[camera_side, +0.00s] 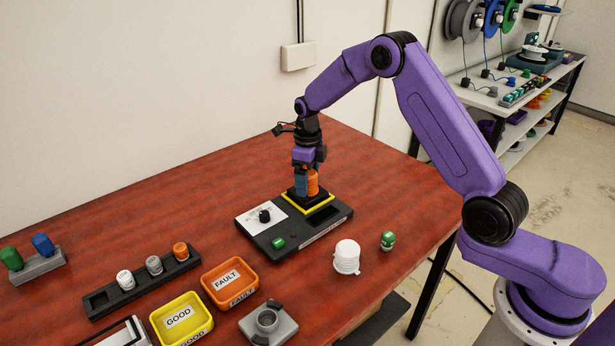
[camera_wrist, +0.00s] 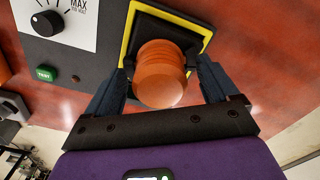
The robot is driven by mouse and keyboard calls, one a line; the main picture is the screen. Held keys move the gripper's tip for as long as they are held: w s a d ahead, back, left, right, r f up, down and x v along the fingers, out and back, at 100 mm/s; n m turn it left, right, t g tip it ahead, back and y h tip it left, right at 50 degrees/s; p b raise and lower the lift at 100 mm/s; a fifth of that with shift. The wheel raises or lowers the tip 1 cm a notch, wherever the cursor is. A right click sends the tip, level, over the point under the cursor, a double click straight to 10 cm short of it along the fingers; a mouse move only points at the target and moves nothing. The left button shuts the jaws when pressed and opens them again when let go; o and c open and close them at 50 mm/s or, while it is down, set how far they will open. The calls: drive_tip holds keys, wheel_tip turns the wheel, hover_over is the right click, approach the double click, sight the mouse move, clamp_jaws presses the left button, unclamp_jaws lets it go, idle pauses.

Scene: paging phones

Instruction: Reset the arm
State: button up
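My gripper (camera_side: 306,188) points down over the yellow-framed socket (camera_side: 322,209) of a dark test box (camera_side: 318,226). An orange ribbed cylinder (camera_side: 313,183) stands in that socket. In the wrist view, my gripper (camera_wrist: 161,70) has one blue finger on each side of the orange cylinder (camera_wrist: 161,75), with gaps showing between the fingers and it, so it looks open around the cylinder. The cylinder's lower end is hidden in the socket. My arm is bent over the table from the right.
The box has a dial (camera_side: 264,216) and a green TEST button (camera_side: 278,243). A white cylinder (camera_side: 347,257) and a green one (camera_side: 388,240) stand at right. A FAULT tray (camera_side: 244,301), a GOOD tray (camera_side: 206,337) and a rack (camera_side: 103,302) are at front left. The table's back is clear.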

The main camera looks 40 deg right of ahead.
drive_tip(key=shift+o, duration=1.1)
drive_tip(key=shift+r, duration=3)
